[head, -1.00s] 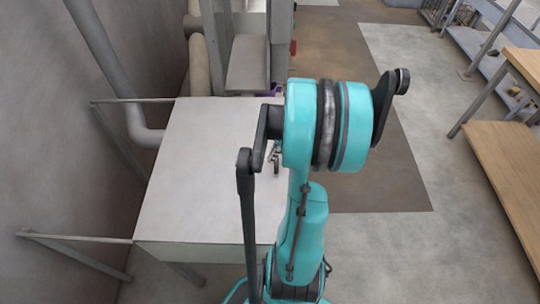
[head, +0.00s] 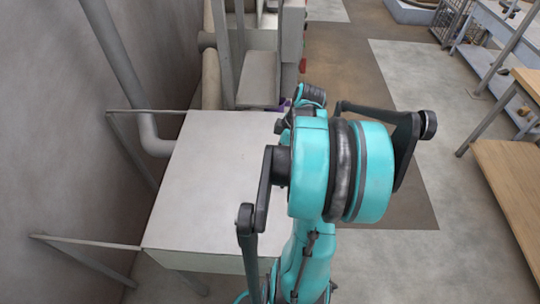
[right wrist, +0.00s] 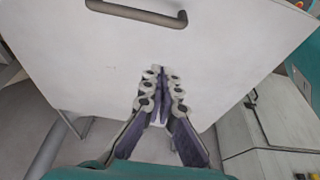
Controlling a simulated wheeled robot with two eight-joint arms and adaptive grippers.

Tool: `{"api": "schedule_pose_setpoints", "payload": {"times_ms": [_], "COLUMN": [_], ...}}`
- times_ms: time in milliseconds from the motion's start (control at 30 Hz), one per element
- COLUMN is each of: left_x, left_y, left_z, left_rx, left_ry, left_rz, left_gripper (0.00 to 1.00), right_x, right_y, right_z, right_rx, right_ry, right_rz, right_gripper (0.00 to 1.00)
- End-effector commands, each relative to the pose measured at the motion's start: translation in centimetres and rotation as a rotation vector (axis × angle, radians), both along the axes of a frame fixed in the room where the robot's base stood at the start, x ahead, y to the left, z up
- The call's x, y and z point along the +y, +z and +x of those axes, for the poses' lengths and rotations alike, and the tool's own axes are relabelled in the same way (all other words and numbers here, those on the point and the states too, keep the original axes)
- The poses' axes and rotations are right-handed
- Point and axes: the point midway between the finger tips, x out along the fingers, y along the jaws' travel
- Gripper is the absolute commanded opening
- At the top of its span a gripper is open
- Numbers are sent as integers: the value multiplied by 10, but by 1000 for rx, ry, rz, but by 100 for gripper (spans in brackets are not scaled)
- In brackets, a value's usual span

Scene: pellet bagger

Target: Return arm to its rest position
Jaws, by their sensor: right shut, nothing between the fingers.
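My teal right arm (head: 340,170) rises from the bottom middle of the head view, bent, with its thick joint close to the camera. My right gripper (right wrist: 163,78) shows in the right wrist view with its purple-grey fingers together and nothing between them. It is in front of a pale panel (right wrist: 220,45) with a dark bar handle (right wrist: 137,12); I cannot tell the gap. My left gripper is in neither view.
A white box-like surface (head: 200,190) stands left of the arm, beside a grey wall and pipe (head: 125,80). A grey machine post (head: 292,45) is behind. Wooden shelves (head: 515,175) are at the right. Open floor (head: 440,110) lies between. A pale cabinet (right wrist: 275,125) shows in the wrist view.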

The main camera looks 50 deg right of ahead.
Motion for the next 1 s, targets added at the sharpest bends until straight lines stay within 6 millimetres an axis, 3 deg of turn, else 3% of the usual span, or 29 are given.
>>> {"api": "schedule_pose_setpoints", "payload": {"times_ms": [333,467,567,733,900,1000], "left_x": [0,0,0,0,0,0], "left_y": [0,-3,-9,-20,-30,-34], "left_z": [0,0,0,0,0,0], "left_rx": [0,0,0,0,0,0], "left_ry": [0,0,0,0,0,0], "left_rz": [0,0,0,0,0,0], "left_gripper": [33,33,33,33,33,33], "right_x": [2,26,66,150,226,260], "right_y": [4,8,13,20,22,22], "right_z": [1,16,36,61,65,63], "right_rx": [1,13,17,-41,-158,-224], "right_ry": [-2,-42,-117,-284,-435,-497], "right_rz": [-1,-21,-53,-96,-63,-12], "right_gripper": [0,0,0,0,0,0]}}
